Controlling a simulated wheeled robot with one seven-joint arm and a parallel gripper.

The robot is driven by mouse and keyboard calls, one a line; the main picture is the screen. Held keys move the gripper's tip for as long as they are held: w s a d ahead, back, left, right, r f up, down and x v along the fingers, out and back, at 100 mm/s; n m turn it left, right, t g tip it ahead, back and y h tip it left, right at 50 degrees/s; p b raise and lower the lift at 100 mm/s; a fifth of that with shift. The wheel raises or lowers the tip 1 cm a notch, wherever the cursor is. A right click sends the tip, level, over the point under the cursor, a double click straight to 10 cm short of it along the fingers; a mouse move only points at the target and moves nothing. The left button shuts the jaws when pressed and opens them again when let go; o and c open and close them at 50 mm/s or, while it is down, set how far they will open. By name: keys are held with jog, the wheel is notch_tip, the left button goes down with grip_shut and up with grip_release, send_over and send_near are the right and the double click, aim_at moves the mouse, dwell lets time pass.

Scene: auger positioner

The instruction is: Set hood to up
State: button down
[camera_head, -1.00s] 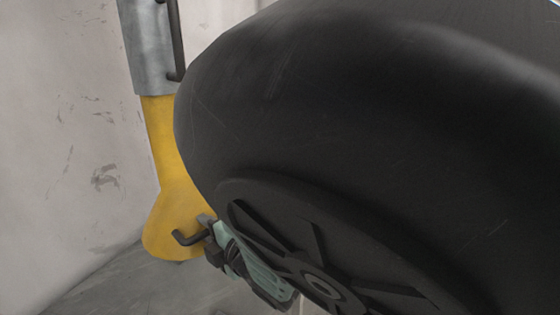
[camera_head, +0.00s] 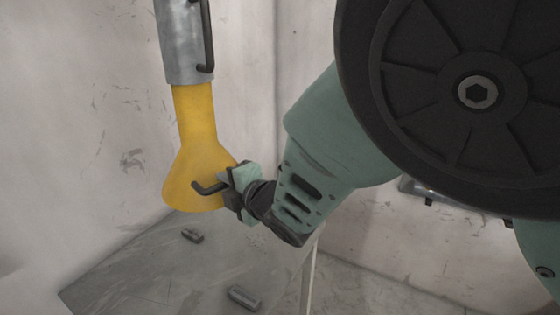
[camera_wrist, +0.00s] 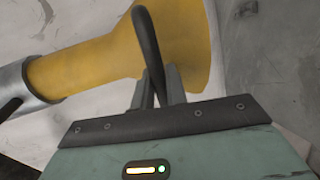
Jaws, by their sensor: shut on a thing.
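The hood is a yellow flared funnel (camera_head: 198,165) below a grey metal tube (camera_head: 186,45), with its narrow neck meeting the tube's lower end. A dark bent handle (camera_head: 207,188) sticks out from the hood's wide lower part. My gripper (camera_head: 230,187) is shut on this handle. In the wrist view my gripper (camera_wrist: 157,88) has its two fingers on either side of the dark handle (camera_wrist: 147,40). The yellow hood (camera_wrist: 100,65) lies behind it there, and the tube (camera_wrist: 30,85) shows at the left edge. The hood's far side is hidden.
A second dark handle (camera_head: 206,38) is on the tube. A grey surface (camera_head: 150,265) lies below the hood, with two small dark cylindrical pieces (camera_head: 243,298) (camera_head: 192,235) on it. Pale scuffed walls (camera_head: 90,110) stand behind. My arm covers much of the right side.

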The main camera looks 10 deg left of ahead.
notch_tip(320, 180, up, 6)
jog(key=shift+w+a+f, duration=0.1)
jog(key=shift+f, duration=0.15)
jog(key=shift+r, duration=0.1)
jog(key=c, duration=1.5)
grip_release()
jog(key=shift+f, duration=0.25)
jog(key=shift+s+d, duration=0.2)
jog(key=b+v, duration=0.5)
jog(key=v, duration=1.2)
jog(key=shift+s, duration=0.1)
